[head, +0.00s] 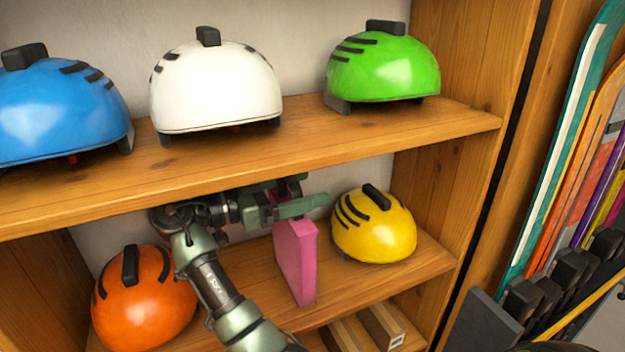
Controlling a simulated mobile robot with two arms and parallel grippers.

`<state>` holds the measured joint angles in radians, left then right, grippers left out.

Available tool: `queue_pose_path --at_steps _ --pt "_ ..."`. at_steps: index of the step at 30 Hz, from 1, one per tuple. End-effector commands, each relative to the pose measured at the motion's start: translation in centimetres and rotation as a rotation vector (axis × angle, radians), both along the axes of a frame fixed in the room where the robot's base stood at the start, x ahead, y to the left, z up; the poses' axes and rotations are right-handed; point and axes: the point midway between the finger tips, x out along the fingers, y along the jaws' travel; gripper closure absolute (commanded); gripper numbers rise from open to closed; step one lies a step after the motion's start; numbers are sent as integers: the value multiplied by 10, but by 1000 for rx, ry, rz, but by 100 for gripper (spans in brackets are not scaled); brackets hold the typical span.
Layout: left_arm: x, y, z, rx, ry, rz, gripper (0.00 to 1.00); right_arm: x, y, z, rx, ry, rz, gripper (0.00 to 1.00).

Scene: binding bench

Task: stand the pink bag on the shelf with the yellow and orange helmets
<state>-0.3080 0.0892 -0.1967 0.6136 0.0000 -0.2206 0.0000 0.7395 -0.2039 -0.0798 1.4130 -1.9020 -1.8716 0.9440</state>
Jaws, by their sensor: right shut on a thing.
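The pink bag (297,262) is upright on or just above the lower shelf (345,290), between the orange helmet (147,298) on the left and the yellow helmet (375,226) on the right. My right gripper (297,205) is shut on the bag's top, and my arm reaches in across the shelf from below. The bag's bottom looks close to the shelf board; I cannot tell whether it touches. My arm covers part of the orange helmet's right side. My left gripper is not in view.
The upper shelf board (300,150) runs close above my gripper and carries a blue helmet (60,108), a white helmet (215,88) and a green helmet (383,66). Boxes (380,325) lie below the lower shelf. Snowboards or skis (570,150) stand in a rack at right.

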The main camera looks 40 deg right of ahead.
Motion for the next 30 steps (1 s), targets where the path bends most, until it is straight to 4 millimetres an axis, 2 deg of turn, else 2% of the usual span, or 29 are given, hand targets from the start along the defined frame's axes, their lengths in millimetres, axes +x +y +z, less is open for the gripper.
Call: queue_pose_path --at_steps 1,4,5,6,8,12,16,19,25,30 --pt "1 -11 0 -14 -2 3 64 0 0 1 0 -1 1 95" --pt "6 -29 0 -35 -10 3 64 0 0 0 1 1 1 95" --pt "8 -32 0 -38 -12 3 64 0 0 -2 5 3 1 14" --pt "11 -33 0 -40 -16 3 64 0 0 -2 5 3 1 3" --pt "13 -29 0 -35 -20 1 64 0 0 -1 4 3 1 0" --pt "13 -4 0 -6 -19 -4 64 0 0 -1 4 2 1 0" --pt "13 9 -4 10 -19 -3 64 1 4 -3 3 1 1 0" --pt "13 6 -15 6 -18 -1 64 4 16 -5 3 1 1 0" --pt "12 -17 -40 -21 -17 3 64 12 49 -5 3 -1 3 0" --pt "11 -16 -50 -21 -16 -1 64 17 68 -2 3 1 2 0"
